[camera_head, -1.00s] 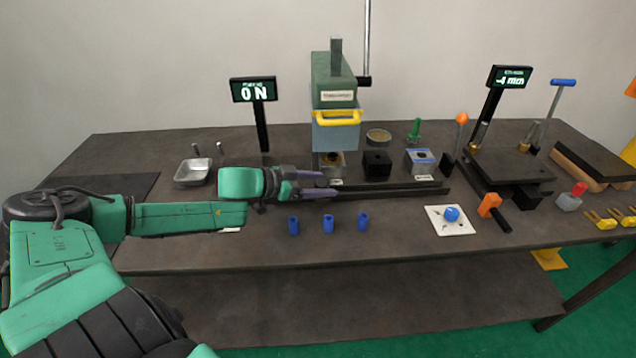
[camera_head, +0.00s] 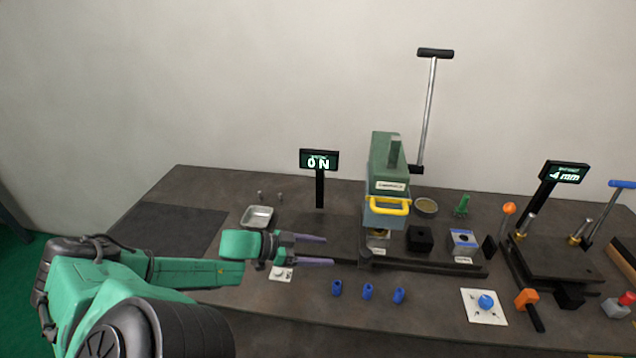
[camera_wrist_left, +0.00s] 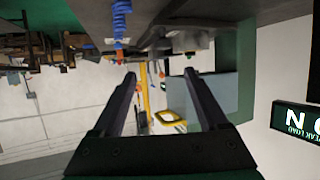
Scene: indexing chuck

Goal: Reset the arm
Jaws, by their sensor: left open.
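My left gripper (camera_head: 322,250) is open and empty, above the table just left of the green press (camera_head: 388,160). It points right, and its two dark fingers also show in the left wrist view (camera_wrist_left: 160,82). The press has a yellow handle (camera_head: 388,205) at its front and a long lever arm (camera_head: 429,110) with a black grip rising at its right side. In the left wrist view the yellow handle (camera_wrist_left: 170,117) shows between and beyond the fingers. My right gripper is not in view.
Several blue cylinders (camera_head: 368,291) stand along the front. A metal tray (camera_head: 257,216) and a display reading 0 N (camera_head: 319,160) are behind the gripper. A white plate with a blue knob (camera_head: 486,302), a black block (camera_head: 420,238) and a vise-like fixture (camera_head: 555,258) stand to the right.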

